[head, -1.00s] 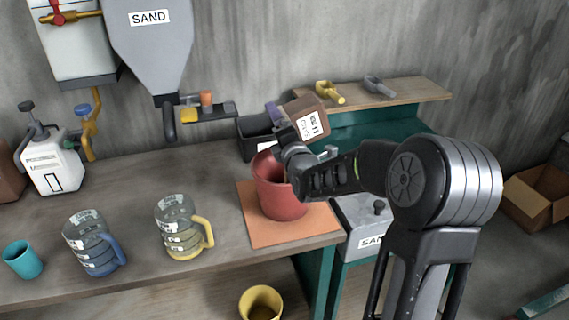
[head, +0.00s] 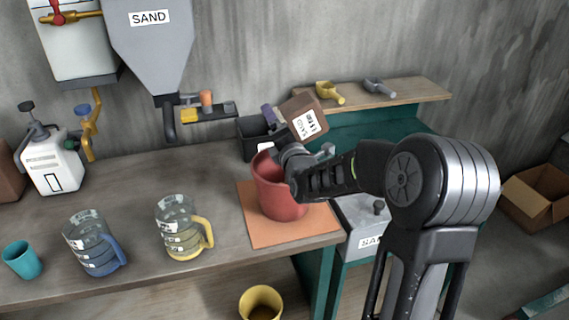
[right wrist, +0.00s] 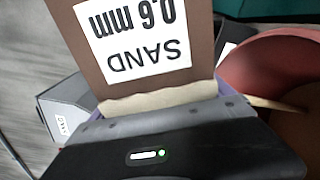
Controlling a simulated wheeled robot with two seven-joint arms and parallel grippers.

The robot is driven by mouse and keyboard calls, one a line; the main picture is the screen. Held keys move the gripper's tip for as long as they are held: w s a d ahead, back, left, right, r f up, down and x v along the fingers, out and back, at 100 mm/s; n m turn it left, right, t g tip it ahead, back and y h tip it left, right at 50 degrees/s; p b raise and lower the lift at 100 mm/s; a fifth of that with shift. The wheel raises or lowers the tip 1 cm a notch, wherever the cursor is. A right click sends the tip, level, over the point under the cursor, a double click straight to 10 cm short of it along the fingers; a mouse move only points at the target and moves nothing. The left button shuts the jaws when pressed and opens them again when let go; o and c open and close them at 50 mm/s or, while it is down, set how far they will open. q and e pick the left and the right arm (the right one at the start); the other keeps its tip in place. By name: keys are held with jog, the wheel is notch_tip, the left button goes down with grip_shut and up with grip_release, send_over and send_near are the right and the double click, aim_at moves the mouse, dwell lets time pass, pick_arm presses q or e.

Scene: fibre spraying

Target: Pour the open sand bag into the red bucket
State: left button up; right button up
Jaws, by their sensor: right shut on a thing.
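A brown sand bag (head: 293,108) with a white label is held tilted above the back of the red bucket (head: 277,197). My right gripper (head: 276,122) is shut on it. In the right wrist view the bag (right wrist: 199,60) shows its label, "SAND 0.6 mm", upside down, and a pale edge lies at the gripper (right wrist: 165,112). The bucket (right wrist: 265,62) shows at the right there. The bucket stands upright on an orange mat (head: 262,237); my right arm covers part of its rim. Its inside and any falling sand cannot be made out. My left gripper is out of view.
Clear jugs with a yellow handle (head: 182,235) and a blue handle (head: 93,245) stand left of the mat. A dark bin (head: 249,137) is behind the bucket. A shelf (head: 405,92) with scoops lies behind the bag. A yellow bucket (head: 261,302) stands below the bench edge.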

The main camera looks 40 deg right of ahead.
jog(key=shift+w+a+f+n, duration=0.15)
jog(key=shift+a+n, duration=0.2)
jog(key=shift+n, duration=0.55)
dwell(0.6)
jog(key=d+m, duration=0.1)
jog(key=m, duration=0.1)
jog(key=d+m, duration=0.1)
jog(key=m, duration=0.1)
jog(key=s+d+r+m+p, duration=0.1)
jog(key=m, duration=0.1)
jog(key=shift+f+m, duration=0.15)
jog(key=shift+m, duration=0.35)
jog(key=shift+a, duration=0.1)
